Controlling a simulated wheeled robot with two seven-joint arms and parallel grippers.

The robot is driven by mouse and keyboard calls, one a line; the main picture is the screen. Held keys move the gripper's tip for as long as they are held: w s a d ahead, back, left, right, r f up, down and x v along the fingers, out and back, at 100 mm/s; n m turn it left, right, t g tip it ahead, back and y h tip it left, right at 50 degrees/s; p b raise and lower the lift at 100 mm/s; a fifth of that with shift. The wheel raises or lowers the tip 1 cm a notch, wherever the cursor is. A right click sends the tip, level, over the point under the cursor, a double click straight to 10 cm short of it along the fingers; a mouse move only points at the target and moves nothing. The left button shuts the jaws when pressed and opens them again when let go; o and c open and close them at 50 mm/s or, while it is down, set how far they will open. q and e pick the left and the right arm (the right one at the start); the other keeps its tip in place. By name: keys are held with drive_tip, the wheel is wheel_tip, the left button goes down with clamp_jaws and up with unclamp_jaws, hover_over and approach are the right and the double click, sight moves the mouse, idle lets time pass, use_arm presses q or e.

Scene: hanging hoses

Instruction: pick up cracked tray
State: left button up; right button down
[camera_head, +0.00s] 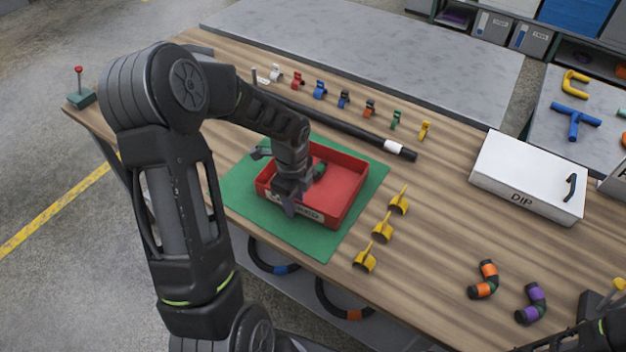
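A red tray (345,190) with a white label on its front wall lies on a green mat (240,193) on the wooden table. A green and black hose piece shows inside it. I cannot make out a crack. My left gripper (276,182) reaches down over the tray's left side. Its fingers look spread apart, one near the back left corner and one near the front wall. The arm hides part of the left wall, and I cannot tell whether the fingers touch it. Part of my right arm shows at the bottom right corner; its fingers are not clear.
A white DIP box (525,180) stands at the right. A black rod (340,128) and a row of coloured clips lie behind the tray. Several yellow holders (381,228) stand right of the mat. Two short hoses (485,280) lie near the front. A red-knobbed post (80,88) stands far left.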

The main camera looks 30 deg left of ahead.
idle(0.6)
use_arm(q)
clamp_jaws()
idle(1.2)
